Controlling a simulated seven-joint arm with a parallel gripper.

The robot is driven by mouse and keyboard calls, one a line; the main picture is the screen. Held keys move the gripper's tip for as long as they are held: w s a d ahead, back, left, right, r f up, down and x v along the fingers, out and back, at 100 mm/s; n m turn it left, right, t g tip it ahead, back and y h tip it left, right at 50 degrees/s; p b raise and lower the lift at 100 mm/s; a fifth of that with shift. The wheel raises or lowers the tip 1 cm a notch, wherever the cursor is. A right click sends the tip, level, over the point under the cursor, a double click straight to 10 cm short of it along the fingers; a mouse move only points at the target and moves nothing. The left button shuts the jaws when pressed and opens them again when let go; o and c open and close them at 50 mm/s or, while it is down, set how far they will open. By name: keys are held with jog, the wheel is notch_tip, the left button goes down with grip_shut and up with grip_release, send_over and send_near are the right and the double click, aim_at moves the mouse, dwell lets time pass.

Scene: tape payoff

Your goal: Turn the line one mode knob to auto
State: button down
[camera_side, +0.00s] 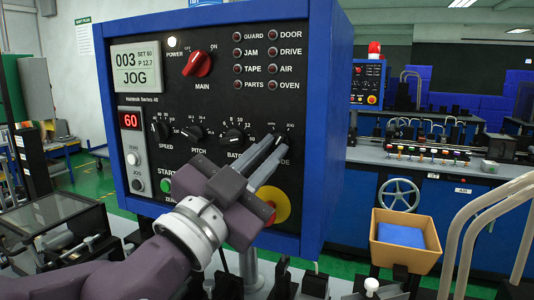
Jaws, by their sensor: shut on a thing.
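The control panel (213,75) has a black face in a blue housing. The mode knob is the rightmost in the row of small black knobs. It is mostly hidden behind my fingers; only part of its dial marks and the end of its label show. My gripper (277,147) reaches up to it from below, shut on the knob. The knob's pointer direction cannot be seen. The panel's display (137,68) reads 003 and JOG.
The batch knob (233,137) sits just left of my fingers. A red stop button on a yellow disc (280,207) is below, partly behind my gripper. The red main switch (197,64) is higher up. A tan bin (405,258) stands right of the panel.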

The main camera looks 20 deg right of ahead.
jog(key=shift+n+t, duration=0.3)
jog(key=shift+n, duration=0.1)
jog(key=n+t+y, duration=0.1)
jog(key=n, duration=0.3)
jog(key=n+t+y, duration=0.1)
jog(key=n+t, duration=0.1)
jog(key=n, duration=0.1)
jog(key=shift+s+d+n+t, duration=0.2)
jog(key=shift+n+t, duration=0.1)
jog(key=shift+n, duration=0.1)
jog(key=n+t+y, duration=0.1)
jog(key=n+y, duration=0.1)
jog(key=n, duration=0.2)
jog(key=n+t+y, duration=0.1)
jog(key=n+y, duration=0.1)
jog(key=n, duration=0.2)
jog(key=shift+s+d+r+n, duration=0.1)
jog(key=shift+s+d+n, duration=0.05)
jog(key=shift+n, duration=0.25)
jog(key=c, duration=1.5)
grip_release()
jog(key=v, duration=0.7)
